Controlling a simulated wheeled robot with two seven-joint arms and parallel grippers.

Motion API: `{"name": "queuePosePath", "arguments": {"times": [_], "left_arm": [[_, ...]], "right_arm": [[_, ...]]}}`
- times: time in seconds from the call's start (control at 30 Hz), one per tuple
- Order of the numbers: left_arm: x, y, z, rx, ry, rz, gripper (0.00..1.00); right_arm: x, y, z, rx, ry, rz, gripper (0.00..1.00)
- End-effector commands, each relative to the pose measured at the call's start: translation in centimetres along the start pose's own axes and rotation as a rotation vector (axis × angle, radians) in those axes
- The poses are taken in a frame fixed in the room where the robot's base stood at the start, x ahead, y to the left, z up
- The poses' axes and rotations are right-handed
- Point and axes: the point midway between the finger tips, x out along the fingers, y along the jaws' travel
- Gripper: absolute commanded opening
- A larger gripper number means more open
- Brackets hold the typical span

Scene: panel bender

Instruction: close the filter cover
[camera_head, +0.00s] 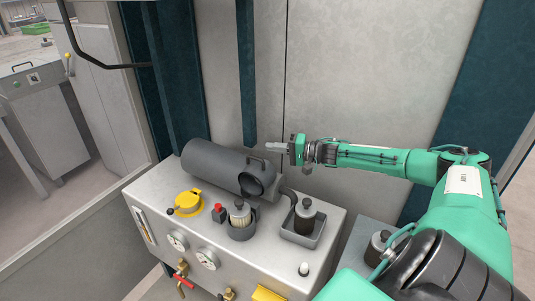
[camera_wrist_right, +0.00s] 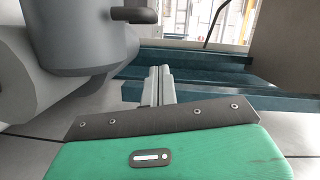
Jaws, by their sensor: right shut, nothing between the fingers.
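A dark grey round cover (camera_head: 256,182) with a bar handle (camera_head: 263,161) stands raised at the right end of a grey cylinder (camera_head: 208,162). In front of it is a grey cup (camera_head: 242,231) holding a pale pleated filter (camera_head: 240,213) with a dark cap, uncovered on top. My right gripper (camera_head: 272,147) is shut and empty, just above and right of the handle, fingers pointing left. In the right wrist view, the shut fingers (camera_wrist_right: 159,84) extend below a grey rounded body with a dark handle (camera_wrist_right: 134,14), apart from it in the picture. My left gripper is not in view.
Gauges and valves are on the cabinet front. A grey wall panel (camera_head: 340,70) stands behind the arm.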

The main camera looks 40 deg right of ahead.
Motion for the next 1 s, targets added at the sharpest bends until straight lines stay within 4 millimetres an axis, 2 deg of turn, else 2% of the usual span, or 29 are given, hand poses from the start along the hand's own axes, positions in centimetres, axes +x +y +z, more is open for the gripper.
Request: {"name": "queuePosePath", "arguments": {"times": [0.1, 0.4, 1.0], "left_arm": [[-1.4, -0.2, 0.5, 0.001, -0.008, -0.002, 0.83], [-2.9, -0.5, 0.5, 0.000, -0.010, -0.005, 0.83], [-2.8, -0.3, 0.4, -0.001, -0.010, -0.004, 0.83]], "right_arm": [[0.6, -0.3, 1.1, 0.003, -0.003, 0.002, 0.00], [1.2, -0.1, 3.6, 0.001, -0.001, 0.001, 0.00], [1.1, 0.1, 3.6, -0.013, 0.000, 0.004, 0.00]]}}
